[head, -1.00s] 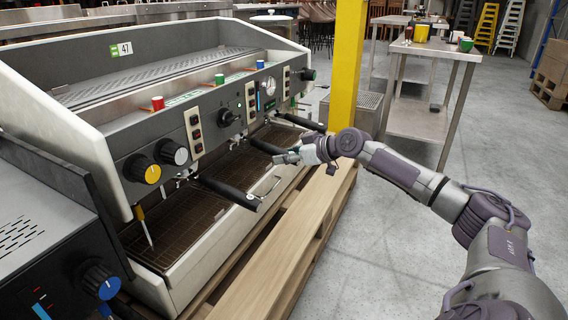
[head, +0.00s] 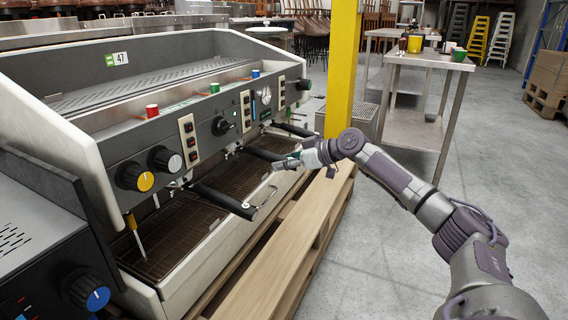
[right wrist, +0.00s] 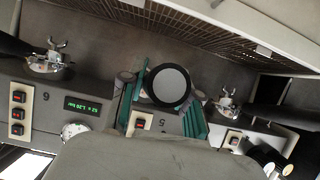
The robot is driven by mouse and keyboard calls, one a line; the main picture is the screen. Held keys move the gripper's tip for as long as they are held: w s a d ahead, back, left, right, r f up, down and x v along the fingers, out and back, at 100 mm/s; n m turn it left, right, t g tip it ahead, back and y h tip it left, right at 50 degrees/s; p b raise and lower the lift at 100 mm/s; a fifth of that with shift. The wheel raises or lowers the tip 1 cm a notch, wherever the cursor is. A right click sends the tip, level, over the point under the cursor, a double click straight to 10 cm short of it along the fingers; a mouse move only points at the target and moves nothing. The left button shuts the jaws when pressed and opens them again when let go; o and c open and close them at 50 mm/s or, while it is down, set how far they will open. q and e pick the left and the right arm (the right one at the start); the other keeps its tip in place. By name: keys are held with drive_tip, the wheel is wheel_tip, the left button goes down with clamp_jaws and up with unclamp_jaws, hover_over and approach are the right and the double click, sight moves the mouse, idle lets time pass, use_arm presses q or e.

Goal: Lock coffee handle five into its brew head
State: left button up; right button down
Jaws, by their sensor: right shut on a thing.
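The coffee machine (head: 150,95) stands at the left in the head view. Several black handles stick out from its front. My right gripper (head: 294,159) is at the outer end of the middle black handle (head: 264,154). In the right wrist view its teal fingers (right wrist: 165,108) are shut around a handle whose round end (right wrist: 168,85) faces the camera. The number 5 (right wrist: 163,122) on the panel shows just beside that handle. The brew head behind it is hidden, so I cannot tell how the handle sits in it. My left gripper is out of view.
Neighbouring black handles (right wrist: 15,45) flank the held one. The front handle (head: 222,201) sticks out over the drip tray (head: 160,235). A wooden pallet (head: 285,255) runs along the machine.

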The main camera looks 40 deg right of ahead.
drive_tip(key=c, duration=0.7)
unclamp_jaws()
drive_tip(key=shift+r, duration=0.1)
drive_tip(key=shift+c, duration=0.2)
drive_tip(key=shift+s, duration=0.1)
drive_tip(key=v, duration=1.1)
drive_tip(key=shift+s+d, duration=0.2)
drive_tip(key=shift+s, duration=0.15)
drive_tip(key=shift+r, duration=0.15)
